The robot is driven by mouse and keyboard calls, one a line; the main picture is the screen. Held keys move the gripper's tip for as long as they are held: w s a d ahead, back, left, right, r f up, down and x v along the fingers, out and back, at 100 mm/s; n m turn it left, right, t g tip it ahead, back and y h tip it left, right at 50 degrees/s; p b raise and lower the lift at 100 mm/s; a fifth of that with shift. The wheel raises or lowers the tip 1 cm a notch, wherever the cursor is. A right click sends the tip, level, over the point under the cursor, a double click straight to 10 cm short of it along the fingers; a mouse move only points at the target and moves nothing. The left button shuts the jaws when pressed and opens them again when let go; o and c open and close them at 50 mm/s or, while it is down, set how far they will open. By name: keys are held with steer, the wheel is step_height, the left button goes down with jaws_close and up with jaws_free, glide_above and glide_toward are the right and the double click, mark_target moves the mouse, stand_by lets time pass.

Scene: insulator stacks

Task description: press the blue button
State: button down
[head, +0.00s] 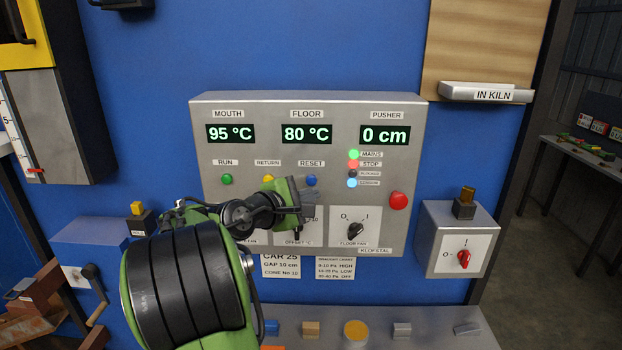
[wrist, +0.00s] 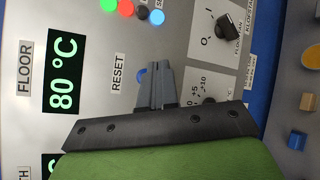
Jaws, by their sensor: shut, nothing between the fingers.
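The blue button (head: 311,180) is on the grey control panel (head: 290,106), under the RESET label and right of the yellow RETURN button (head: 268,179). My gripper (head: 309,194) is shut and empty, just below the blue button in the head view. In the wrist view the shut fingertips (wrist: 152,72) point at the panel and cover much of the blue button (wrist: 141,75), whose edge shows beside them. I cannot tell whether the fingertips touch it.
A green RUN button (head: 227,179) is at the left and a red button (head: 398,200) at the right. The floor fan knob (head: 355,230) is below right of my gripper. A box with a red switch (head: 463,258) stands right of the panel.

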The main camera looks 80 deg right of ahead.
mark_target(323, 182)
steer(key=shift+w+d+p, duration=0.2)
steer(key=shift+d+p, duration=0.2)
steer(key=shift+d, duration=0.6)
steer(key=shift+d+r, duration=0.1)
stand_by(1.1)
steer(key=shift+w+d+p, duration=0.15)
steer(key=shift+d+p, duration=0.2)
steer(key=shift+p, duration=0.05)
steer(key=shift+w+d+p, duration=0.1)
steer(key=shift+d+p, duration=0.3)
steer(key=shift+d, duration=0.05)
stand_by(0.6)
steer(key=shift+a, duration=0.15)
steer(key=shift+s+a+b, duration=0.25)
steer(key=shift+a+b, duration=0.05)
steer(key=shift+a, duration=0.45)
